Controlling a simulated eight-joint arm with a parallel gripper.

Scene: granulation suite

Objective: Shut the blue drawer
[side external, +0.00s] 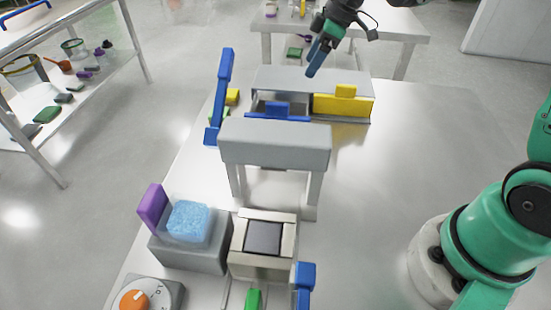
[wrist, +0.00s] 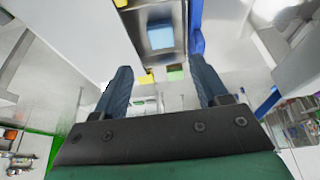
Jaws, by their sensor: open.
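The blue drawer stands out from the grey cabinet (side external: 300,78), with part of its inside showing. In the wrist view the blue front (wrist: 197,30) is at the top, right of the open tray, where a light-blue thing lies. My gripper (side external: 313,71) is above the cabinet, towards its back, apart from the drawer. In the wrist view its fingers (wrist: 162,75) are spread with nothing between them.
The yellow drawer (side external: 342,105) beside it looks shut. The grey stand (side external: 275,143) is close in front of the blue drawer. A tall blue bar (side external: 220,95) stands left of the cabinet, near small yellow and green blocks. The table to the right (side external: 430,140) is clear.

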